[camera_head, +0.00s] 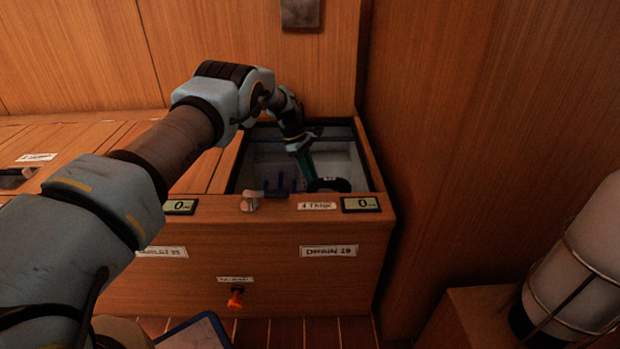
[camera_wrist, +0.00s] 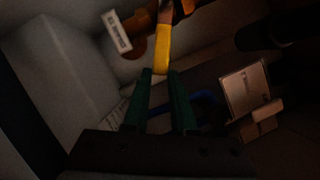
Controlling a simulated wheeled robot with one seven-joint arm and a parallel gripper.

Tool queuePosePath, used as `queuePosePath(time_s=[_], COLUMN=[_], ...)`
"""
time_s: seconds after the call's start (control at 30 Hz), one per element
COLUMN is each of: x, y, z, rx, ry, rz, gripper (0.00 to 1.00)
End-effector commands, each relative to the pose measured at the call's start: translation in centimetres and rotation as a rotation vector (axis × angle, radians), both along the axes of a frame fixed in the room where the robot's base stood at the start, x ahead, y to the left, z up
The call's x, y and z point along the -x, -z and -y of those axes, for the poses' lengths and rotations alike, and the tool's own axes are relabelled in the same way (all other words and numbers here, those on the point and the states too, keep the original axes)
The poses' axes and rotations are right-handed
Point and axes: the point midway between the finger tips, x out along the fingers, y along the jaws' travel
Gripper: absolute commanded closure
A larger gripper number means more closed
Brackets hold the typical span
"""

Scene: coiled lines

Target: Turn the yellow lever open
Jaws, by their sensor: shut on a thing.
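The yellow lever (camera_wrist: 162,52) shows in the wrist view, hanging down from a dark orange-brown fitting at the top. My gripper (camera_wrist: 162,74) has green fingers, which are shut on the lower end of the lever. In the head view my gripper (camera_head: 310,178) is down inside the open tank compartment (camera_head: 262,158). The lever cannot be made out in that view. The wrist picture is dark, so the lever's exact angle is hard to read.
The compartment has wooden rims and pale inner walls. A white tag (camera_wrist: 116,32) and a pale plate (camera_wrist: 246,88) are near the lever. A blue hose (camera_wrist: 205,100) lies beyond my fingers. An orange knob (camera_head: 235,299) is on the front panel. A wooden wall (camera_head: 450,130) stands close on the right.

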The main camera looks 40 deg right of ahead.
Motion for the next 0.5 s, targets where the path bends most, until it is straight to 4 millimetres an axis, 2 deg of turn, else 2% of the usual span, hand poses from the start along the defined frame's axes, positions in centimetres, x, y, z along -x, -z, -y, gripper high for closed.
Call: queuePosePath(time_s=[0.27, 0.3, 0.5], x=[-0.07, -0.07, -0.03], y=[-0.07, -0.07, -0.05], z=[0.03, 0.03, 0.01], rx=[0.002, 0.001, 0.000], ry=[-0.002, -0.002, -0.001], rz=[0.002, 0.002, 0.000], gripper=[1.00, 0.72, 0.50])
